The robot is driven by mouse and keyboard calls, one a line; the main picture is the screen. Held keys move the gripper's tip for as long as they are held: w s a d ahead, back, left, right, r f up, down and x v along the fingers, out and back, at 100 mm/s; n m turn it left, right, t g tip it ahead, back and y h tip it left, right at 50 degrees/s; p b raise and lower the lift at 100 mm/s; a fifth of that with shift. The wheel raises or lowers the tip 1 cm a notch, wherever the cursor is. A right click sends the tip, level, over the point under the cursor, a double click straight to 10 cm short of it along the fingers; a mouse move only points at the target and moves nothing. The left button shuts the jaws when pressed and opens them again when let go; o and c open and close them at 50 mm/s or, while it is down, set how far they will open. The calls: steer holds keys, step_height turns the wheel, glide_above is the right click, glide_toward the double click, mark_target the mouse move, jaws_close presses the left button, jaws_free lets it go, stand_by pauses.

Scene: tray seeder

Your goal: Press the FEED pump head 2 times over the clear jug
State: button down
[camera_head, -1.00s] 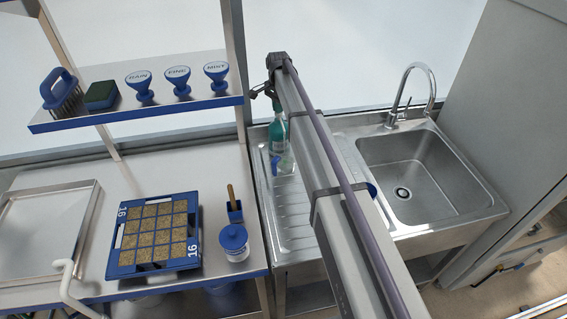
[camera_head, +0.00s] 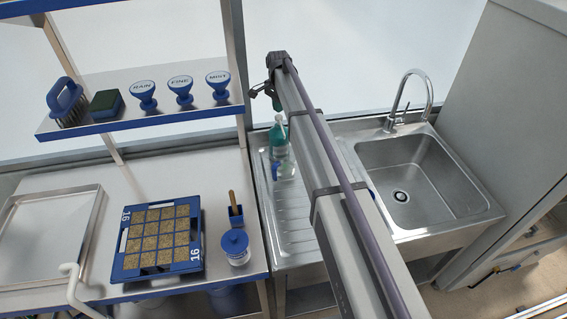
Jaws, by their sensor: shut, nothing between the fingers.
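A teal bottle (camera_head: 279,142) stands upright on the ribbed drainboard, partly behind my arm. Its green pump head (camera_head: 277,103) shows above it on a pale stem; I cannot read any FEED label. The clear jug (camera_head: 285,170) stands in front of the bottle, with a blue part at its left side; my arm hides some of it. My gripper (camera_head: 262,90) is at the far end of the arm, shut and empty, close above and left of the pump head. Whether it touches the head is too small to tell.
The steel sink (camera_head: 403,190) with a tall faucet (camera_head: 417,78) lies to the right. A shelf (camera_head: 150,122) at left holds a brush, a sponge and labelled rose heads. Below are a blue seed tray (camera_head: 120,264) and a lidded tub (camera_head: 235,247). The front drainboard is clear.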

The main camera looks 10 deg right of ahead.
mark_target(279, 116)
steer(key=shift+f, duration=0.15)
stand_by(0.4)
steer(key=shift+f+b, duration=1.8)
steer(key=shift+b, duration=0.1)
steer(key=shift+r, duration=0.1)
steer(key=shift+r+p, duration=1.8)
steer(key=shift+p, duration=0.1)
step_height(279, 116, up, 6)
steer(key=p, duration=0.6)
